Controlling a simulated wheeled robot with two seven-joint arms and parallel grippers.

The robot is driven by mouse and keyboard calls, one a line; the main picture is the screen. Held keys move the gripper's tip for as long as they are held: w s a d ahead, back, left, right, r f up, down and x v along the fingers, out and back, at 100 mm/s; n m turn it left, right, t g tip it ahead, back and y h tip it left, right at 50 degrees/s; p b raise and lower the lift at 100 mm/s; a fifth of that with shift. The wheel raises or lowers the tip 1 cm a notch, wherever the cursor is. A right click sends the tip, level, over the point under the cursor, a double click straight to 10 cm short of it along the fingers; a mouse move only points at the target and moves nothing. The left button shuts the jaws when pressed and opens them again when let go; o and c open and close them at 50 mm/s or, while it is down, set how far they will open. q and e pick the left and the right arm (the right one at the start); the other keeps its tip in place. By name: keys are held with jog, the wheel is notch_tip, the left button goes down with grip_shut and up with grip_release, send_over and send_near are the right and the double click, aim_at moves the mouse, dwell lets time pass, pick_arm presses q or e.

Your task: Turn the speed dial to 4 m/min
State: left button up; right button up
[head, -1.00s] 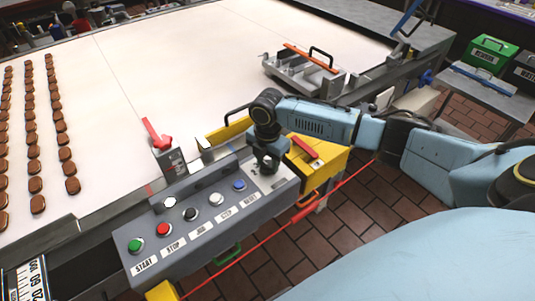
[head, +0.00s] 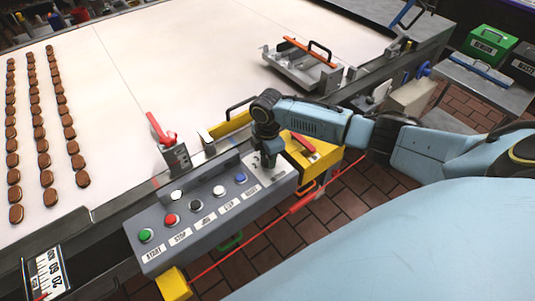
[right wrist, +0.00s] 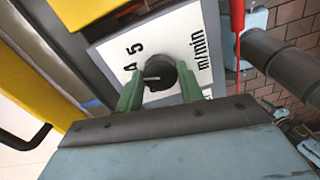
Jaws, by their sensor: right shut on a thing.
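The speed dial (right wrist: 158,74) is a black knob with a pale pointer line, on a white plate (right wrist: 196,28) marked "5", what looks like a "4", and "m/min". My right gripper (right wrist: 152,88) has its two green fingers on either side of the knob and is shut on it. In the head view my right gripper (head: 268,160) reaches down onto the right end of the grey control panel (head: 165,252) and hides the dial. The rest of the scale is hidden by the gripper. My left gripper is not in view.
The panel carries green (head: 145,236), red (head: 170,219), black, white and blue buttons left of the dial. A red lever (head: 160,130) stands behind it. A yellow box (head: 318,152) is at right, and a red cord (head: 330,188) runs along the front.

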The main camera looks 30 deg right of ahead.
jog(key=o, duration=1)
notch_tip(320, 180, up, 14)
jog(key=shift+f, duration=0.25)
